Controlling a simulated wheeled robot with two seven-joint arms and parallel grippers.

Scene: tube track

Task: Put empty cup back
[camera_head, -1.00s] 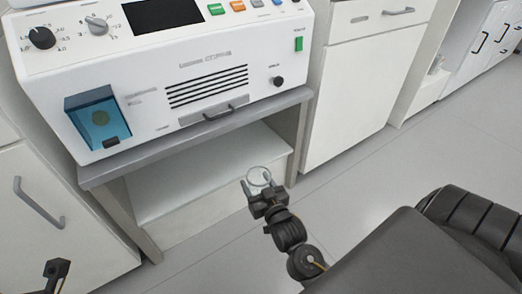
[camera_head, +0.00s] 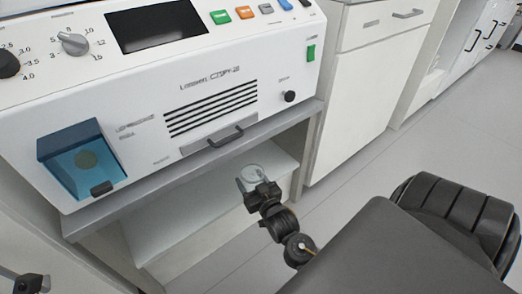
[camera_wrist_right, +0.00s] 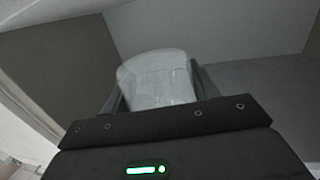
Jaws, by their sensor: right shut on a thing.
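A clear, empty-looking cup (camera_head: 252,172) is between the fingers of my right gripper (camera_head: 254,184). My right gripper is shut on it and holds it at the open front of the shelf space under the machine. In the right wrist view the cup (camera_wrist_right: 157,80) looks pale and see-through, with the dark gripper (camera_wrist_right: 155,98) fingers on both sides. My left gripper (camera_head: 30,283) shows only in part at the bottom left corner, and its jaws cannot be made out.
A white machine (camera_head: 140,100) with knobs, a screen and a blue-windowed compartment (camera_head: 82,160) stands on a grey-topped stand (camera_head: 190,167). Below is a white shelf (camera_head: 185,205). White cabinets (camera_head: 355,90) stand to the right. The grey floor (camera_head: 440,140) at right is clear.

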